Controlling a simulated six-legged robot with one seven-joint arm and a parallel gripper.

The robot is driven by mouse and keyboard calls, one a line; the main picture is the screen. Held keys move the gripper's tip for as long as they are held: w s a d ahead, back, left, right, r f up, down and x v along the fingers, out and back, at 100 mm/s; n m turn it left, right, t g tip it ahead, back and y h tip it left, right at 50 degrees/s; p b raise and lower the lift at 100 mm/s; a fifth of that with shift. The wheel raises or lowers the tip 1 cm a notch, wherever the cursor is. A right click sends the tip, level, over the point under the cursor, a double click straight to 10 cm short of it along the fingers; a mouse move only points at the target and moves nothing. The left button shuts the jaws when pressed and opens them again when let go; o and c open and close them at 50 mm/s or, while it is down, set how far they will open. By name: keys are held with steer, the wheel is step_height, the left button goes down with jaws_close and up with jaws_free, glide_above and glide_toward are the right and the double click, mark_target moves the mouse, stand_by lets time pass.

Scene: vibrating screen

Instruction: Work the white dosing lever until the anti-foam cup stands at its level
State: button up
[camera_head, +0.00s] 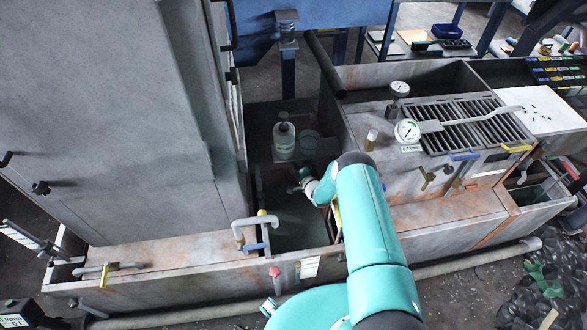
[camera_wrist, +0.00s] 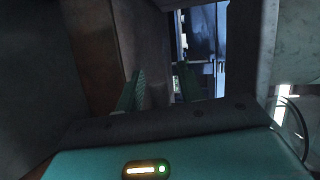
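A clear bottle (camera_head: 284,140) with a white top (camera_head: 283,116) stands on a ledge behind the tank in the head view. The white top may be the dosing lever; it is too small to be sure. A clear cup (camera_head: 309,142) stands just right of the bottle; its level cannot be read. My gripper (camera_head: 303,176) is low over the tank opening, in front of the cup and apart from it, partly hidden by my arm. In the wrist view my gripper (camera_wrist: 160,88) shows two green fingers spread apart, with nothing seen held between them.
A grey cabinet wall (camera_head: 105,110) rises at the left. A slatted grate (camera_head: 470,125) with a dial gauge (camera_head: 407,131) lies at the right. A bent grey pipe (camera_head: 255,222) stands on the tank's front edge. The tank opening (camera_head: 295,225) has free room.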

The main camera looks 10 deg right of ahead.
steer(key=shift+c, duration=0.2)
jaws_close()
steer(key=shift+a+r+m+t, duration=0.1)
steer(key=shift+r+m+t, duration=0.2)
steer(key=shift+r+m, duration=0.15)
steer(key=shift+o, duration=0.2)
jaws_free()
